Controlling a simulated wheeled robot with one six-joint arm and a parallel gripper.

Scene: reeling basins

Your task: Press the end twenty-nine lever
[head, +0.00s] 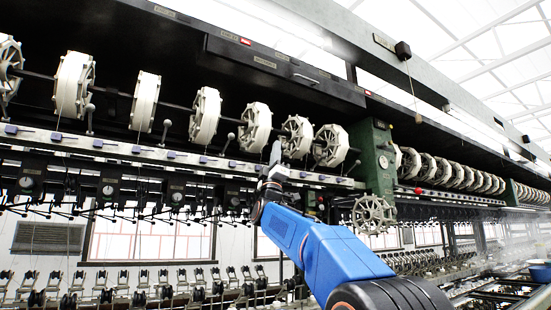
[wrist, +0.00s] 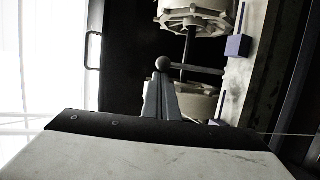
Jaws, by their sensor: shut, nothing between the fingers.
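Several ball-topped levers stand along the white rail below the reels, such as one (head: 230,136) left of my gripper in the head view. My gripper (head: 275,150) is raised in front of the reel row, near the right end of this section. In the wrist view my gripper (wrist: 160,90) is shut and empty. A dark round lever knob (wrist: 163,63) shows just past its fingertips; I cannot tell whether they touch. No lever number can be read.
White reels (head: 204,115) sit on a shaft above the rail (head: 130,145). A green gearbox (head: 372,158) with a handwheel (head: 373,214) stands just right of my arm. A blue tag (wrist: 238,45) is on the rail. A dark panel with a handle (wrist: 93,50) lies left in the wrist view.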

